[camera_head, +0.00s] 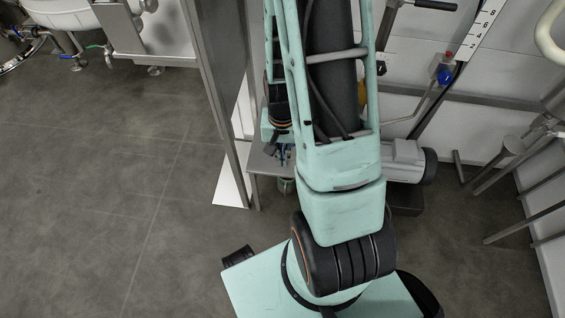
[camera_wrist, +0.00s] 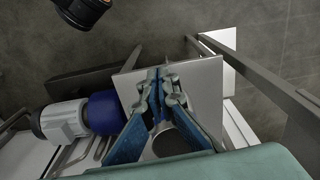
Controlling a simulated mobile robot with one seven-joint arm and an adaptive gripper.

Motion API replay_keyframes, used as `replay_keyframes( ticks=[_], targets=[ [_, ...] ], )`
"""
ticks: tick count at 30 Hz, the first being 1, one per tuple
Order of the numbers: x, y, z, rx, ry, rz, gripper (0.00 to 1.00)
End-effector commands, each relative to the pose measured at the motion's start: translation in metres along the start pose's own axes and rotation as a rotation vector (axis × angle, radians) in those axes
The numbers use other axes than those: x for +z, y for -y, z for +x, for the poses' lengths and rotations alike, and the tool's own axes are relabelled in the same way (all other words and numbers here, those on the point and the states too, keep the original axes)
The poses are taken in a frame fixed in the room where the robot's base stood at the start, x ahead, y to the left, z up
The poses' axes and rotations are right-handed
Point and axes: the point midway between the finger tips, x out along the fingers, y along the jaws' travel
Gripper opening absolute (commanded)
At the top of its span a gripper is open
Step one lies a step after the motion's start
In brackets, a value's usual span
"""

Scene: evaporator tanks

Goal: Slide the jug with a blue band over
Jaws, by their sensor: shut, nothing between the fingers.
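My gripper (camera_wrist: 157,78) is shut and empty in the wrist view, with its blue-padded fingers meeting at the tips. It is over a pale grey metal plate (camera_wrist: 205,80). A round grey piece with a dark centre (camera_wrist: 170,142) shows between the finger bases, partly hidden by them; I cannot tell whether it is the jug. No jug with a blue band can be made out for certain. In the head view my arm hides much of the small metal stand (camera_head: 262,163).
A grey motor (camera_wrist: 62,121) with a blue cylindrical part (camera_wrist: 104,112) lies left of the plate; the motor (camera_head: 405,160) also shows in the head view. A metal upright (camera_head: 215,90) stands close left of my arm. The floor (camera_head: 100,190) at left is clear.

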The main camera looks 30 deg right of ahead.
Motion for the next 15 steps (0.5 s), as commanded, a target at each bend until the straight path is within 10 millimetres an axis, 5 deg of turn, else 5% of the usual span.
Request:
replay_keyframes(
  ticks=[5,15],
  targets=[
    [0.002,0.0,0.021,-0.004,0.005,0.017,0.0],
    [0.003,0.0,0.093,-0.002,0.007,0.014,0.0]
  ],
)
